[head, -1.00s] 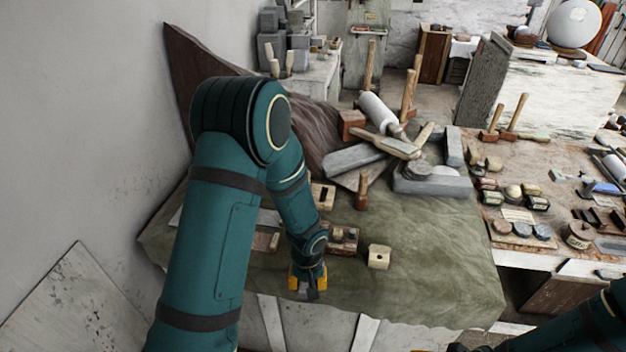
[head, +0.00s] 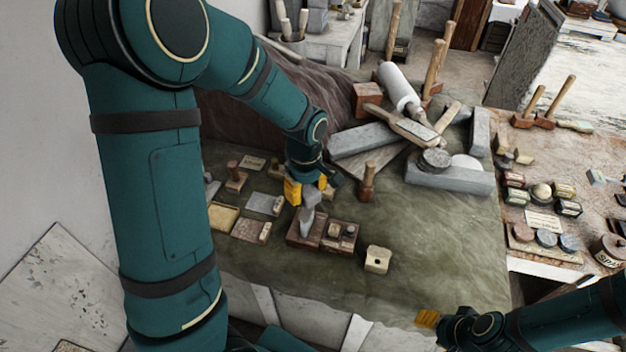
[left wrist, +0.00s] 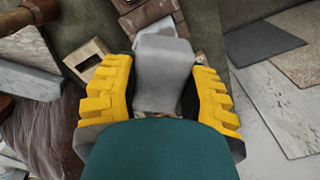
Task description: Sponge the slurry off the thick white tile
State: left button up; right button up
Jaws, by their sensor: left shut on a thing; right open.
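My left gripper (head: 310,188) is shut on a smooth grey block (head: 308,218), which hangs below the fingers at the brown wooden tray. In the left wrist view the grey block (left wrist: 163,65) fills the gap between the yellow fingers (left wrist: 160,105). I cannot tell whether it is a sponge, or whether it touches the tray. Small flat pieces lie left of the gripper: a grey one (head: 265,203) and a yellowish one (head: 223,218). I cannot make out which is the thick white tile, nor any slurry. My right gripper (head: 428,318) is open at the table's front edge.
The brown tray (head: 305,238) holds small items. A cream block with a hole (head: 377,260) stands right of it. Behind are a wooden mallet (head: 367,183), grey slabs (head: 450,180) and a white roller (head: 398,85). The green cloth (head: 430,235) is clear at front right.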

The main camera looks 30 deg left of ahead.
aim_at(305, 217)
pick_arm(q)
jog(key=shift+s+f+b, duration=0.4)
jog(key=shift+f+b, duration=0.2)
jog(key=shift+f, duration=0.15)
jog(key=shift+w+f+b, duration=0.2)
jog(key=shift+f+b, duration=0.75)
jog(key=shift+f, duration=0.3)
jog(key=shift+f+b, duration=1.05)
jog(key=shift+f, duration=0.3)
jog(key=shift+f, duration=0.3)
jog(key=shift+w+a+r, duration=0.1)
jog(key=shift+w+a, duration=0.05)
jog(key=shift+a, duration=0.35)
jog(key=shift+w+a, duration=0.2)
jog(key=shift+a, duration=0.25)
jog(key=shift+s+d, duration=0.3)
jog(key=shift+d, duration=0.35)
jog(key=shift+s+d, duration=0.25)
jog(key=shift+d, duration=0.45)
jog(key=shift+s+d, duration=0.3)
jog(key=shift+d, duration=0.35)
